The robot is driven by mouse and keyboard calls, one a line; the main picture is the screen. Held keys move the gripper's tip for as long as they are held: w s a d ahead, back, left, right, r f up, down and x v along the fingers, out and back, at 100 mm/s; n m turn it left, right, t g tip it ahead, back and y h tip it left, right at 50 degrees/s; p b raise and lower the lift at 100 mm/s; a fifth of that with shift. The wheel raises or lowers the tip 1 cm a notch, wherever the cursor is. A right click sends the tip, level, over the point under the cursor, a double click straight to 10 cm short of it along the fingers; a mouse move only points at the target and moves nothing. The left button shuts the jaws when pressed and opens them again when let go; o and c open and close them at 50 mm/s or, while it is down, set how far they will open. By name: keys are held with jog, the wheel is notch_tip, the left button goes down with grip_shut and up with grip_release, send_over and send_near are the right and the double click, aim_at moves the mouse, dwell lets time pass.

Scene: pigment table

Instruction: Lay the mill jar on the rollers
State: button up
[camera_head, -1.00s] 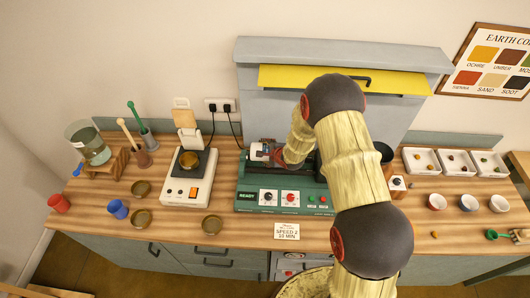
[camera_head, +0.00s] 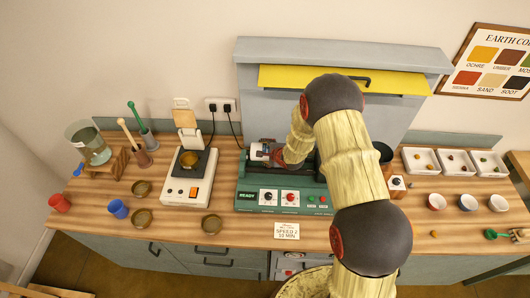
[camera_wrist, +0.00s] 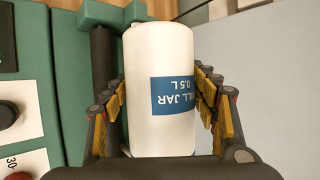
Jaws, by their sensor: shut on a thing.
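The mill jar (camera_wrist: 155,120) is a white cylinder with a blue label reading "MILL JAR 0.5 L", upside down in the wrist view. My gripper (camera_wrist: 160,105) is shut on it, with yellow-padded fingers along both sides. In the wrist view dark rollers (camera_wrist: 104,75) show beside and behind the jar, set in the green roller mill. In the head view the green roller mill (camera_head: 250,198) stands mid-table and its panel reads READY. My gripper (camera_head: 268,155) is over the mill, and my arm hides much of it. I cannot tell whether the jar touches the rollers.
A scale (camera_head: 188,188) stands left of the mill, with small brown bowls (camera_head: 211,224) near it. White trays (camera_head: 421,161) and small cups (camera_head: 437,202) are to the right. A grey hood with a yellow panel (camera_head: 330,80) rises behind.

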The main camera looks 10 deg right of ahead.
aim_at(265, 146)
jog(key=shift+f+b, duration=0.6)
jog(key=shift+f, duration=0.7)
dwell(0.5)
jog(key=o, duration=1.6)
jog(key=shift+f, duration=0.1)
jog(key=shift+o, duration=0.2)
jog(key=shift+s+f, duration=0.1)
notch_tip(265, 146, up, 9)
jog(key=p, duration=0.7)
jog(key=shift+r+p, duration=0.2)
jog(key=shift+p, duration=0.2)
